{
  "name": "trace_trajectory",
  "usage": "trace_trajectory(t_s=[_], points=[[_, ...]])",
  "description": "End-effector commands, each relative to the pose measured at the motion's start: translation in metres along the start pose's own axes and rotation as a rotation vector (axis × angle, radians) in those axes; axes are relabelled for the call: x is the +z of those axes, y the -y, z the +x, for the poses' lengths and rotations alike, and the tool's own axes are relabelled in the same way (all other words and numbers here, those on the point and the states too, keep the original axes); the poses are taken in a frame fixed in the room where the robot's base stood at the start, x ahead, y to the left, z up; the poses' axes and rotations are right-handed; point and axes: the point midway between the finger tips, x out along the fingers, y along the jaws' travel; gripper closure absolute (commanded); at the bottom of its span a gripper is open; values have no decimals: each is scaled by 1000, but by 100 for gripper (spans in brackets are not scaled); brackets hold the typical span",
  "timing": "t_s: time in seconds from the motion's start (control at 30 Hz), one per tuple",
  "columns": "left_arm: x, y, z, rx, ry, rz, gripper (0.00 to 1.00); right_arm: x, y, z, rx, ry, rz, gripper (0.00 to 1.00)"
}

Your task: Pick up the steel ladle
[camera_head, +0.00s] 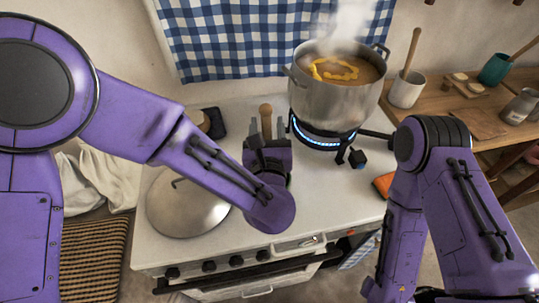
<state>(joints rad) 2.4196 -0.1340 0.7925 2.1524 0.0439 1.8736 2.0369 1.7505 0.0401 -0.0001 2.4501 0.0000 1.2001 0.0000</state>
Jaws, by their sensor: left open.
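My left gripper (267,130) is open above the white stove top (232,112), left of the steaming pot. A light wooden handle end (266,112) shows just beyond and between its fingers. The gripper hides the rest of that item, so I cannot tell whether it is the steel ladle or whether the fingers touch it. No ladle bowl is visible elsewhere. My right arm hangs down at the right, and its fingers are not visible.
A steel pot (337,98) of soup steams on a lit blue burner (322,140). A round steel lid (186,207) lies at the stove's left. A wooden side table (466,108) holds a white crock (406,90) and a teal cup (495,69). An orange item (383,185) lies at the right edge.

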Motion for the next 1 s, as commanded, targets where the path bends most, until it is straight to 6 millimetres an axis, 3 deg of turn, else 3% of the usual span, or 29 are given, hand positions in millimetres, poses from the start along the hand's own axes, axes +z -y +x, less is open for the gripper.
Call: trace_trajectory(t_s=[0.17,0.33,0.77,1.0], points=[[-1,0,0,0,0,-1,50,1,0,1,0,1,0,39],[-1,0,0,1,0,-1,100,1,0,1,0,1,0,39],[8,-1,0,4,1,-4,100,2,0,3,0,0,0,39],[53,0,1,4,3,-8,100,5,1,12,0,0,0,39]])
